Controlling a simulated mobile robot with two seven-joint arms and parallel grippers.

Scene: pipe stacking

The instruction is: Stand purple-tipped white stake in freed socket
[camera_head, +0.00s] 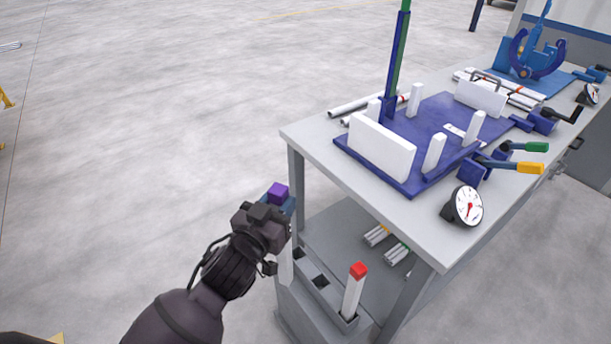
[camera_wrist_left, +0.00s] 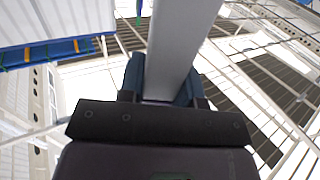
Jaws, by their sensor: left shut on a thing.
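The purple-tipped white stake (camera_head: 278,191) is upright in my left gripper (camera_head: 284,205), its purple top just above the fingers. Part of its white shaft shows below the gripper, beside the grey socket rack (camera_head: 322,299). I cannot tell whether its lower end is inside a socket. In the left wrist view the pale shaft (camera_wrist_left: 182,45) runs between the blue fingers (camera_wrist_left: 165,82), which are shut on it. A red-tipped white stake (camera_head: 354,292) stands slightly tilted in the rack's near-right socket. A dark square socket (camera_head: 320,281) in the middle is empty. My right gripper is out of view.
The grey workbench (camera_head: 308,137) stands just right of my gripper, its leg and corner close by. On it are a purple fixture plate (camera_head: 437,121) with white blocks and a gauge (camera_head: 465,207). Pipes (camera_head: 384,240) lie on the lower shelf.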

